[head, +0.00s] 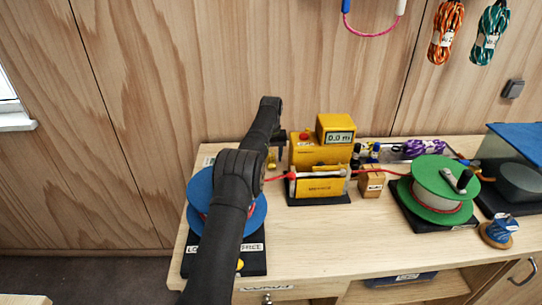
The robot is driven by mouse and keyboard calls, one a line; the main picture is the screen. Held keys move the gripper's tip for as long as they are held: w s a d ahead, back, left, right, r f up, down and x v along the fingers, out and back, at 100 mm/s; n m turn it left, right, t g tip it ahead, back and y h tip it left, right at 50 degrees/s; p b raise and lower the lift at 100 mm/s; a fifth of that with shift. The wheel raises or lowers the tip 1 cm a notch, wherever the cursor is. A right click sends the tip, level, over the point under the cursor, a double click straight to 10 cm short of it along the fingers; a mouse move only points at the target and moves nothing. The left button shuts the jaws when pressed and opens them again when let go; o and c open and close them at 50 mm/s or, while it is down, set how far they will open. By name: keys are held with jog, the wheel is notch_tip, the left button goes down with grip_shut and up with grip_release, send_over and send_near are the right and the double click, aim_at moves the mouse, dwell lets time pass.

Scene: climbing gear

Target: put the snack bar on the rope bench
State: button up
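The rope bench (300,262) is a pale wooden worktop carrying rope gear. My black arm reaches over its left part from the bottom of the view. My gripper (278,147) appears as a small dark shape behind the arm, left of the yellow machine. It is too small and too covered to show its fingers or anything between them. I cannot pick out the snack bar with certainty. A small yellow thing (239,264) shows at the arm's right edge on the black base of the blue reel, mostly hidden.
A blue reel (199,190) stands left, partly behind my arm. A yellow measuring machine (320,154), a wooden block (371,181) and a green reel (440,190) follow rightward, linked by red rope. A purple bundle (424,147) lies behind. The front middle worktop is clear.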

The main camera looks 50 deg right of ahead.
aim_at(271, 157)
jog(key=shift+r, duration=3.95)
notch_tip(271, 157, down, 8)
jog(key=shift+r, duration=0.1)
notch_tip(271, 157, up, 4)
jog(key=shift+r, duration=0.75)
